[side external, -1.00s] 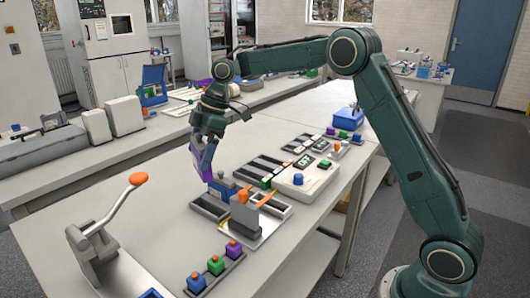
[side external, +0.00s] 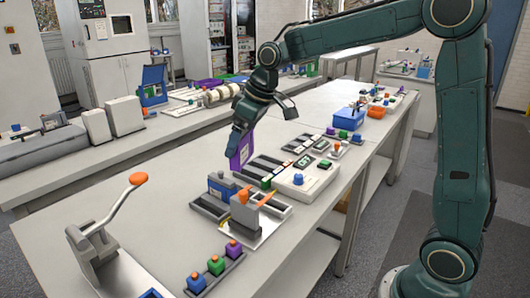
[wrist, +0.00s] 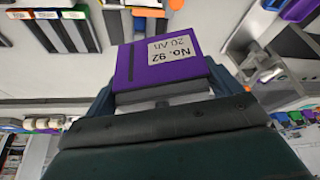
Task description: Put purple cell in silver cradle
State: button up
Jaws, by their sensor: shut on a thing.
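The purple cell (side external: 247,146) is held upright in my gripper (side external: 242,148), in the air over the bench behind the blue cell (side external: 217,184). In the wrist view the purple cell (wrist: 150,62) shows a white label reading No. 92 and 20 Ah; my gripper (wrist: 160,95) is shut on its near end.
Dark slotted trays (side external: 266,162) and a white device with a blue knob (side external: 302,181) lie to the right. A lever press with an orange knob (side external: 138,179) stands front left. A tray of coloured knobbed blocks (side external: 215,268) is at the front. The bench's left middle is clear.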

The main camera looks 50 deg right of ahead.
jog(key=s+d+f+n+g+y, duration=0.2)
jog(key=d+f+n, duration=0.6)
jog(key=n, duration=0.6)
jog(key=shift+s+f+g+y, duration=0.35)
jog(key=shift+f+g+y, duration=0.15)
jog(key=shift+f+g, duration=0.6)
jog(key=shift+f, duration=0.1)
jog(key=shift+f, duration=3.6)
jog(key=shift+f, duration=0.25)
jog(key=o, duration=1)
jog(key=shift+d, duration=0.1)
jog(key=v, duration=1.3)
jog(key=shift+d+r, duration=0.15)
jog(key=shift+r, duration=0.15)
